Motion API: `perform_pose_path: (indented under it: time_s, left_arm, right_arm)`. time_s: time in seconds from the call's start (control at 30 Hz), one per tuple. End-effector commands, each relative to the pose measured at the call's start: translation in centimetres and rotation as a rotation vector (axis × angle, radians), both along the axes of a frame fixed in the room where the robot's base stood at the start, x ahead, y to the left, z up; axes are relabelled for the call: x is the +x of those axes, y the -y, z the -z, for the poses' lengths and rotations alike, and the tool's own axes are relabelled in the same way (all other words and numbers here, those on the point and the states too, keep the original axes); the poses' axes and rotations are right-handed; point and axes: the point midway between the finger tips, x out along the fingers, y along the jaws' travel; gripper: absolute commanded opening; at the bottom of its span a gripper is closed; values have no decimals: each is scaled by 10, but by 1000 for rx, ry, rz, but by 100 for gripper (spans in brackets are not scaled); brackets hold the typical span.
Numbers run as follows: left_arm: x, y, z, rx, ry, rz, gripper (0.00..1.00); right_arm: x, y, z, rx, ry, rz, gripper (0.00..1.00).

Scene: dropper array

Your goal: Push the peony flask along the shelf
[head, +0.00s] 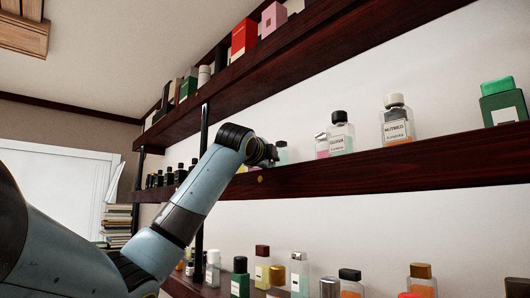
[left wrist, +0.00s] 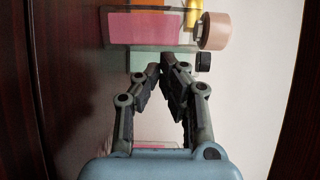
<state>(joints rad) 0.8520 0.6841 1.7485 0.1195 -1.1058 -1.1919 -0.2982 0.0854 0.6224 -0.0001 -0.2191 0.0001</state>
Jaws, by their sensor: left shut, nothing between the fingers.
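My left gripper (head: 272,156) is at the middle shelf (head: 390,176) in the head view. In the left wrist view its fingers (left wrist: 168,66) are together and empty. Their tips are at a pale green flask (left wrist: 148,61) with a black cap; I cannot tell whether they touch it. That flask is partly hidden behind the gripper in the head view. A pink flask (left wrist: 150,27) with a peach cap lies just beyond it in the left wrist view. No label reading peony is legible, so I cannot tell which flask it is. My right gripper is not in view.
To the right on the middle shelf stand a black-capped clear flask (head: 342,134), a flask labelled nutmeg (head: 397,122) and a green-capped bottle (head: 503,103). Small dark bottles (head: 160,179) stand to the left. A black upright (head: 204,135) is beside my arm. Shelves above and below hold more bottles.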

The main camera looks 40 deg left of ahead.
Motion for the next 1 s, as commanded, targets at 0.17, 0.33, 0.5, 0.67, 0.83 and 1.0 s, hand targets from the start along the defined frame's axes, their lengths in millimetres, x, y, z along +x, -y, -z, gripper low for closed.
perform_pose_path:
  time_s: [0.17, 0.33, 0.5, 0.67, 0.83, 1.0]
  left_arm:
    - [11, -5, 0, 0, -1, 0, 0]
    - [12, -5, 1, 1, 0, 0, 0]
    - [12, -6, 1, 1, 0, 0, 0]
    - [-2, -21, 0, 7, -2, -5, 0]
    - [-18, -36, 1, 5, -1, -4, 0]
    - [-21, -39, 1, 1, 0, 1, 0]
  right_arm:
    - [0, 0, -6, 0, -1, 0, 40]
    - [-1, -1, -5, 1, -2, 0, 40]
    - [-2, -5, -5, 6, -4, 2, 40]
    - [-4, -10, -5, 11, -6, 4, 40]
    - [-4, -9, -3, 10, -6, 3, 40]
    - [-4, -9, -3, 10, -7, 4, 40]
